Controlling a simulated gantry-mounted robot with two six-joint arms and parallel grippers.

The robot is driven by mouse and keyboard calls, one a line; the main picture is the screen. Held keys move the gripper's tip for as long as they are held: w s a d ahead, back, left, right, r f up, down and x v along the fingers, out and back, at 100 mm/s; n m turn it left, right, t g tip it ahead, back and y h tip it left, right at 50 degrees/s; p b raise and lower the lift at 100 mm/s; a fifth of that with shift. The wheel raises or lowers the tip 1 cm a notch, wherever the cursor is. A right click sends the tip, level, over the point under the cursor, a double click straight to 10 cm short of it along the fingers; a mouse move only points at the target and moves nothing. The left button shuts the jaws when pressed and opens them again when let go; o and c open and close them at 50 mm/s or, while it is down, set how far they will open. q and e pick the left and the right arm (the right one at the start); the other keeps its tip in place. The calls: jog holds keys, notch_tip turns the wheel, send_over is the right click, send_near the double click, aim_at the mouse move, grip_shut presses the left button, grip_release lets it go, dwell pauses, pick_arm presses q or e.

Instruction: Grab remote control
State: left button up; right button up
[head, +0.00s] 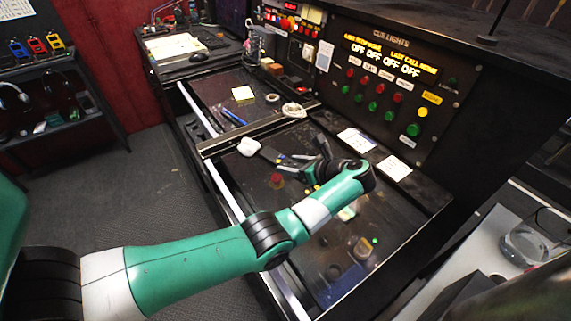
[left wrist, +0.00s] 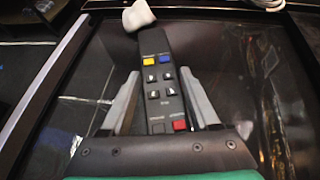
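The remote control (left wrist: 160,85) is a long black handset with yellow, blue, black and red buttons. It lies on the glossy dark desk panel, and a white rounded lump (left wrist: 138,15) is at its far end. In the head view the remote (head: 272,154) shows partly, its near part hidden by my gripper and arm. My left gripper (head: 288,160) is down over it. In the left wrist view the gripper's two grey fingers (left wrist: 160,80) stand open, one on each side of the remote, with narrow gaps. My right gripper is not in view.
A cue-light panel (head: 385,85) with red and green buttons rises behind the desk. Two white cards (head: 357,140) lie at its foot. A tape roll (head: 294,110) and blue pens (head: 235,117) lie farther back. A red knob (head: 277,180) is near the gripper.

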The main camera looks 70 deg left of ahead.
pick_arm(q)
grip_shut()
jog(key=shift+r, duration=0.1)
jog(key=shift+r, duration=0.25)
notch_tip(320, 180, up, 3)
jog(key=shift+s+d+r+p, duration=0.1)
jog(key=shift+s+r+p, duration=0.1)
jog(key=shift+p, duration=0.85)
jog(key=s+d+r+p, duration=0.5)
jog(key=s+r+p, duration=0.4)
jog(key=p, duration=0.8)
jog(key=s, duration=0.3)
jog(key=shift+s+d+p, duration=0.2)
jog(key=shift+s+p, duration=0.05)
jog(key=shift+p, duration=0.1)
